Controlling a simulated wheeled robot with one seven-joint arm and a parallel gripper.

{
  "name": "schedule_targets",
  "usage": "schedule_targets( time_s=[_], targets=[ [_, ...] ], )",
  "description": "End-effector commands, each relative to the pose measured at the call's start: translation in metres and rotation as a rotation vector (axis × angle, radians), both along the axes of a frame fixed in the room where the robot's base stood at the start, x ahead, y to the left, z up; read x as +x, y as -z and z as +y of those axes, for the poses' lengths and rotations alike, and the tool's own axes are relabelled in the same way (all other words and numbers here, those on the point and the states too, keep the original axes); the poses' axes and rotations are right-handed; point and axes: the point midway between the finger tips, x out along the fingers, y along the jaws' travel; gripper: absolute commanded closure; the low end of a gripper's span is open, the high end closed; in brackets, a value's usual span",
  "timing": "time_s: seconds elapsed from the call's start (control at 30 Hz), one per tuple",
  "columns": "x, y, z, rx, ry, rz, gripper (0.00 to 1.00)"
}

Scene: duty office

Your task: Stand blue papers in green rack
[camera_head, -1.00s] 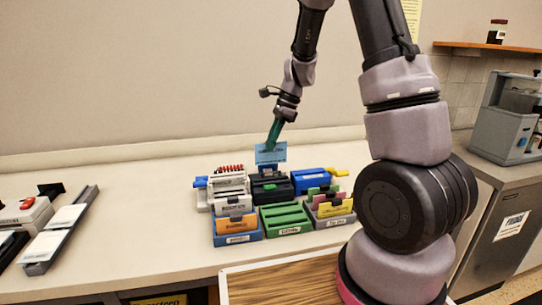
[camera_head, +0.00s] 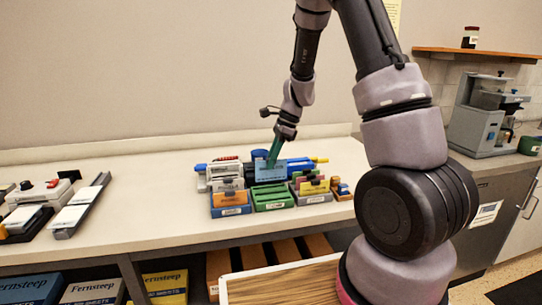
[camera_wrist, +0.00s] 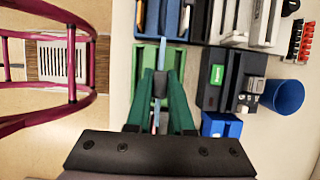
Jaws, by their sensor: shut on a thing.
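My gripper (camera_head: 273,158) has green fingers and is shut on the blue papers (camera_head: 268,172), a light blue sheet held upright. In the wrist view the fingers (camera_wrist: 162,82) point away from me, with the papers (camera_wrist: 162,55) edge-on between them. The green rack (camera_head: 273,204) is a low slotted block with a white label on its front. The papers are above the rack's back part in the head view. In the wrist view the rack (camera_wrist: 141,95) lies beneath the fingers. I cannot tell whether the papers' lower edge touches the slots.
A blue rack with orange cards (camera_head: 230,211) stands left of the green rack, a grey rack with coloured cards (camera_head: 312,192) right. A black device (camera_wrist: 213,75) and a blue cup (camera_wrist: 283,96) sit behind. The counter between is clear.

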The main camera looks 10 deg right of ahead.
Motion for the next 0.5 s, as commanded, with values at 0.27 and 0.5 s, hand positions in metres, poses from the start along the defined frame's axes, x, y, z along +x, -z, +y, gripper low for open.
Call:
schedule_targets(
  time_s=[0.27,0.5],
  targets=[
    [-0.001,0.023,0.000,-0.001,0.000,0.002,1.00],
    [-0.001,0.043,-0.001,-0.002,0.001,0.004,1.00]
  ],
)
